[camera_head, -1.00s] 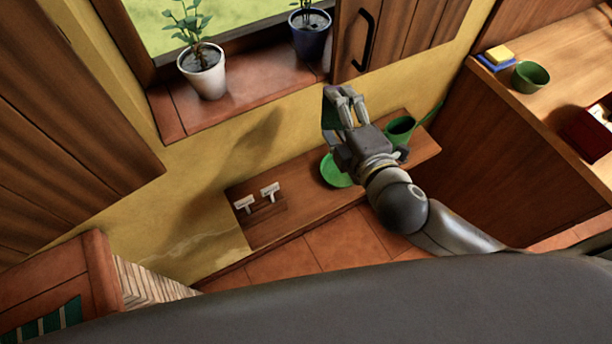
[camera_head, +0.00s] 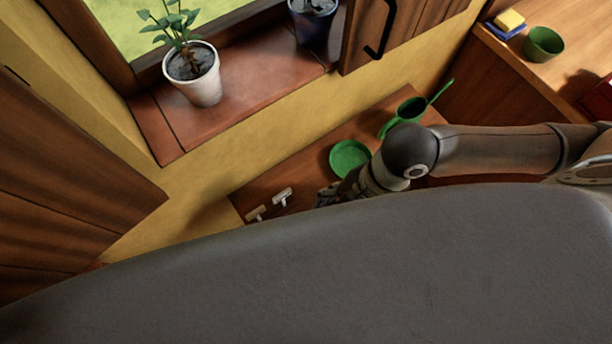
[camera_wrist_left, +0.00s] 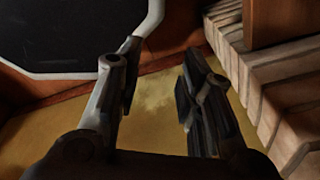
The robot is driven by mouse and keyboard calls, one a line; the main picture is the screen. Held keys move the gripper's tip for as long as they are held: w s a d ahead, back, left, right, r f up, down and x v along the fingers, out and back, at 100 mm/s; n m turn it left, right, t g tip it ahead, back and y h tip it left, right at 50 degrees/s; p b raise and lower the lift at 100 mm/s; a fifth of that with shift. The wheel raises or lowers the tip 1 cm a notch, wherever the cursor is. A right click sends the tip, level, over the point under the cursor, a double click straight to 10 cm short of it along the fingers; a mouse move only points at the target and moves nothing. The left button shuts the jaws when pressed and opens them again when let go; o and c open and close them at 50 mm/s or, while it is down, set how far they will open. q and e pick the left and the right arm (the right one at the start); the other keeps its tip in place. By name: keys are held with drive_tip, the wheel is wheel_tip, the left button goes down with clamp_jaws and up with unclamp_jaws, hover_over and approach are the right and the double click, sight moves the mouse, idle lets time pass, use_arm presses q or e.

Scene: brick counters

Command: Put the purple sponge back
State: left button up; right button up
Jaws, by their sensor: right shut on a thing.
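No purple sponge can be made out in either current view. My right gripper (camera_head: 328,195) is low over the wooden counter (camera_head: 310,170), left of and below the green plate (camera_head: 349,158). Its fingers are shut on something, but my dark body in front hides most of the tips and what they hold. My left gripper (camera_wrist_left: 158,72) shows in the left wrist view with its two fingers apart and nothing between them.
White taps (camera_head: 282,197) stand left of my right gripper. A yellow sponge (camera_head: 509,20) on a blue one (camera_head: 503,31) and a green bowl (camera_head: 543,44) sit on the right counter. A potted plant (camera_head: 194,86) is on the sill.

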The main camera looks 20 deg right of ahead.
drive_tip(key=shift+w+f+b, duration=0.3)
drive_tip(key=shift+f+b, duration=0.3)
drive_tip(key=shift+b, duration=0.5)
drive_tip(key=w+b, duration=0.1)
drive_tip(key=b, duration=0.1)
drive_tip(key=w+f+b, duration=0.1)
drive_tip(key=w+b, duration=0.1)
drive_tip(key=b, duration=0.1)
drive_tip(key=shift+w+a+f+b, duration=0.1)
drive_tip(key=shift+w+f+b, duration=0.1)
drive_tip(key=shift+f+b, duration=0.1)
drive_tip(key=w+f, duration=0.2)
drive_tip(key=w+f+p, duration=0.1)
drive_tip(key=w+f, duration=0.1)
drive_tip(key=w, duration=0.1)
drive_tip(key=w+f, duration=0.2)
drive_tip(key=w, duration=0.1)
drive_tip(key=shift+w+a, duration=0.1)
drive_tip(key=shift+a, duration=0.3)
drive_tip(key=shift+w+f, duration=0.5)
drive_tip(key=shift+f, duration=1.55)
drive_tip(key=o, duration=0.9)
drive_tip(key=shift+f, duration=0.1)
